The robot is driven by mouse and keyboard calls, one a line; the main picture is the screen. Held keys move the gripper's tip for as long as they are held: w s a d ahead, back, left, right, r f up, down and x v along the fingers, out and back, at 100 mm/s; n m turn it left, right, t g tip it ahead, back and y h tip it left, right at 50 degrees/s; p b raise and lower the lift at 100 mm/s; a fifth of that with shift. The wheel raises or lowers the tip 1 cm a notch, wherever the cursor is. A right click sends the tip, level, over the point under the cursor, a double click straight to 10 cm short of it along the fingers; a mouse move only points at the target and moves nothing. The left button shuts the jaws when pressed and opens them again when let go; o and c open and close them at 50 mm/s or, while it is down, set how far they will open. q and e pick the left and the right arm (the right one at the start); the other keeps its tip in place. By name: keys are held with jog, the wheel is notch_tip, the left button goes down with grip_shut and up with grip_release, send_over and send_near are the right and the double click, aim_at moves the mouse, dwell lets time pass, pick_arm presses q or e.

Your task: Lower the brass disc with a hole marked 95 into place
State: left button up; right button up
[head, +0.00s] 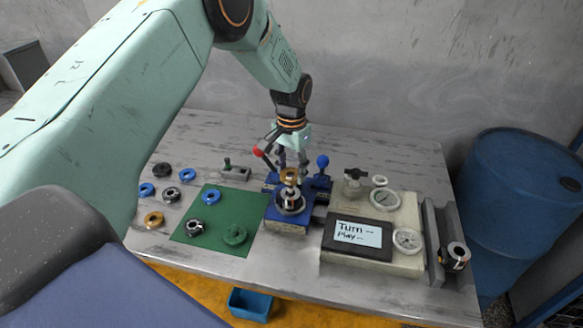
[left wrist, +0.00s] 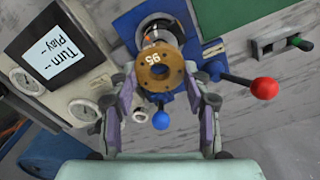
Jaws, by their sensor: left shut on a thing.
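The brass disc (left wrist: 151,74) marked 95 has a central hole and smaller holes around it. In the left wrist view it sits between the fingers of my left gripper (left wrist: 161,78), which is shut on it. In the head view the brass disc (head: 290,174) is held by my left gripper (head: 288,165) right above the silver upright part (head: 291,201) of the blue fixture (head: 285,224). Whether the disc touches the part below is hard to tell. My right gripper is not in view.
A red-knobbed lever (head: 258,152) and a blue knob (head: 322,161) stand close to the fixture. A gauge panel with a screen (head: 357,234) is at its right. A green mat (head: 213,225) with loose rings lies at its left. A blue barrel (head: 515,200) stands beyond the table.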

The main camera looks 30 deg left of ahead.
pick_arm(q)
jog(key=shift+f, duration=0.55)
dwell(1.0)
jog(key=shift+f, duration=0.25)
jog(key=shift+f+b, duration=0.85)
jog(key=shift+f, duration=0.35)
jog(key=shift+f, duration=0.5)
dwell(0.5)
jog(key=o, duration=1.5)
jog(key=shift+s, duration=0.1)
jog(key=shift+c, duration=0.2)
jog(key=shift+o, duration=0.2)
jog(key=o, duration=0.4)
jog(key=shift+c, duration=0.2)
